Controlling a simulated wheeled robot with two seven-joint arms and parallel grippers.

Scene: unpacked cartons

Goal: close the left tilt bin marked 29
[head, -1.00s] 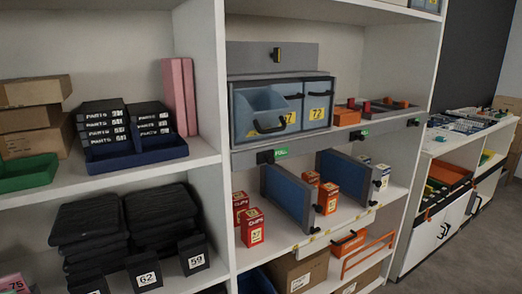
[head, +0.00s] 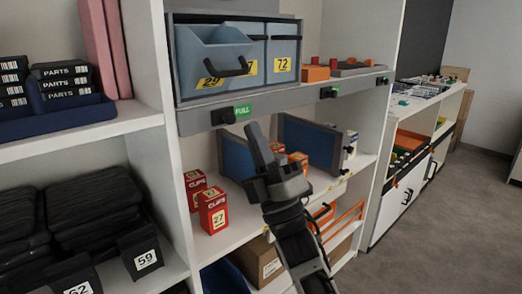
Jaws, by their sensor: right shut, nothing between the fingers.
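The left tilt bin marked 29 (head: 215,50) is a blue-grey bin in a grey frame on the upper shelf. It is tilted forward and open, with a black handle on its front. My right gripper (head: 256,142) is shut and empty, below and a little right of the bin, in front of the lower shelf and apart from the bin. My left gripper is not in view.
Beside it, the bin marked 72 (head: 284,55) looks closed. A grey rail with a green PULL label (head: 243,110) runs below the bins. Red clip boxes (head: 212,210) and blue panels (head: 308,142) stand on the lower shelf. Open floor lies at right.

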